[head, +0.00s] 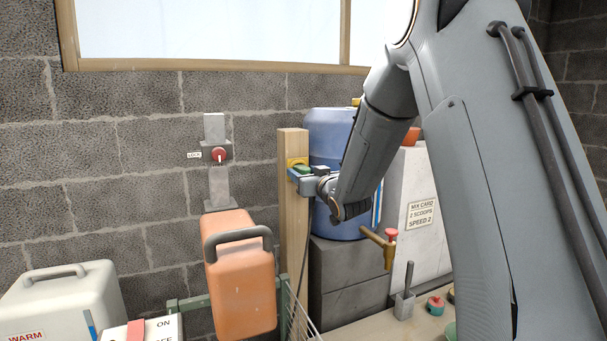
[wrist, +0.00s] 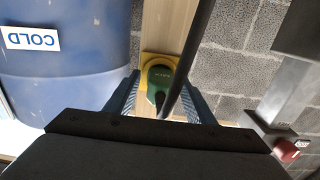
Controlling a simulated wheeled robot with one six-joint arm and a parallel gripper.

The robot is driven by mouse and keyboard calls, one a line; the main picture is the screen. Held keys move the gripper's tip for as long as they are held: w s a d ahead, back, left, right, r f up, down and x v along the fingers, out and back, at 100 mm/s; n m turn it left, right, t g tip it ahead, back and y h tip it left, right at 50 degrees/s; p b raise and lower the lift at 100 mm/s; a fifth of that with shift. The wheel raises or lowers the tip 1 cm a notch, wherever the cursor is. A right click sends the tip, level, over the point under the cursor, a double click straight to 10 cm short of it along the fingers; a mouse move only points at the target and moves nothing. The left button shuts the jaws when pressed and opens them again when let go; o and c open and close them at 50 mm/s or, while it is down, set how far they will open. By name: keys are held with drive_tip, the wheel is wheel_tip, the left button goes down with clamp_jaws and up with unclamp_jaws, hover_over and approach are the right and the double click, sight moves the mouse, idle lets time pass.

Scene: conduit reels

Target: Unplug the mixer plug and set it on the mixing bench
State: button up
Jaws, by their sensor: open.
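The mixer plug (wrist: 160,82) is green with a black cable. It sits in a yellow socket (wrist: 150,62) on a wooden post (head: 293,230). In the head view the plug (head: 303,169) shows just at my gripper's tips. My gripper (head: 297,176) is open, with one blue finger on each side of the plug in the wrist view (wrist: 162,97). I cannot tell whether the fingers touch it. The mixing bench (head: 355,332) is the pale surface at the lower right, partly hidden by my arm.
A blue barrel (head: 325,135) marked COLD in the wrist view stands on grey blocks (head: 345,278) right of the post, with a brass tap (head: 385,250). An orange can (head: 240,280) hangs left of it. A small grey holder (head: 404,305) stands on the bench.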

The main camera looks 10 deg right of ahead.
drive_tip(key=shift+c, duration=0.2)
idle(0.7)
clamp_jaws()
drive_tip(key=s+d, duration=0.1)
drive_tip(key=s, duration=0.5)
idle(1.2)
drive_tip(key=shift+d, duration=0.1)
